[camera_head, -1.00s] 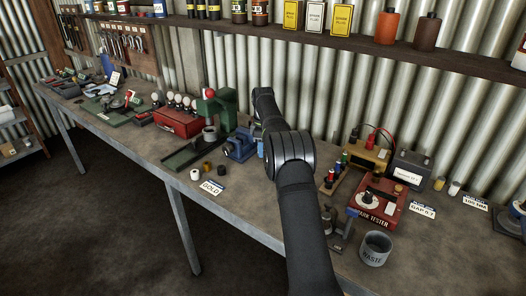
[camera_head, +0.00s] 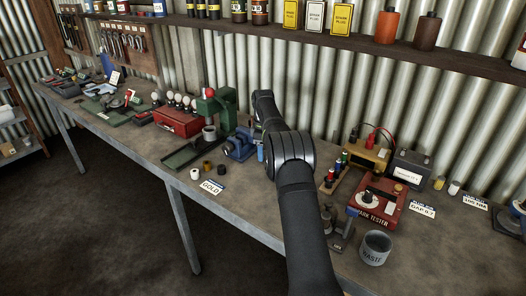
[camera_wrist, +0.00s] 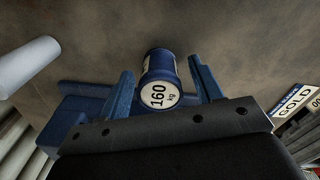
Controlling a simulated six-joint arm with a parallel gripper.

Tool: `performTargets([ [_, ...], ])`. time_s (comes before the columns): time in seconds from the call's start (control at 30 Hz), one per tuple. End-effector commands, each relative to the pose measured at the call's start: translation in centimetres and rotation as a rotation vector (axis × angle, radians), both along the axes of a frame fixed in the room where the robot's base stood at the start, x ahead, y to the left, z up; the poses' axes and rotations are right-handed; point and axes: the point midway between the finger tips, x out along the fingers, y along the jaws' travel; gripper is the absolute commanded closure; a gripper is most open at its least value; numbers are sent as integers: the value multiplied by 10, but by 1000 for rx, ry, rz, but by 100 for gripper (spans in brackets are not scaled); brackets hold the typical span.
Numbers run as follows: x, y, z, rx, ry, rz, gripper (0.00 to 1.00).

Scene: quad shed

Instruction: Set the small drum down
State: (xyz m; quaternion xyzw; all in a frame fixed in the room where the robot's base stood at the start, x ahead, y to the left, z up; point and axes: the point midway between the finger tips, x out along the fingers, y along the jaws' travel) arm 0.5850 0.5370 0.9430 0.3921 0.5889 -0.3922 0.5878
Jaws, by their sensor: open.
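A small blue drum (camera_wrist: 158,62) with a white end label reading "160 kg" shows in the wrist view. It sits between the two blue fingers of my gripper (camera_wrist: 161,66). The fingers are spread, with a visible gap on each side of the drum. Its labelled end faces the camera and the grey-brown bench top (camera_wrist: 225,30) is behind it. I cannot tell from this view whether the drum touches the bench. In the head view my arm hides the gripper and most of the area around it.
A blue vise (camera_head: 238,146) stands left of my arm. A "GOLD" card (camera_head: 212,187), small cylinders and a green press (camera_head: 216,110) are farther left. The red spark tester (camera_head: 378,200) and waste cup (camera_head: 375,248) are right. Bare bench lies in front of the vise.

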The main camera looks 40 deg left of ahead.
Motion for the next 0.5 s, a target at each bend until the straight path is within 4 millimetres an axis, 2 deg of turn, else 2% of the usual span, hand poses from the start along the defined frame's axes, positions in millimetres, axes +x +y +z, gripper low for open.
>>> performTargets([
  [0.17, 1, 1, 33, 4, -4, 0, 41],
  [0.33, 1, 1, 74, 4, -4, 0, 41],
  [0.5, 1, 1, 99, 2, -2, 0, 41],
])
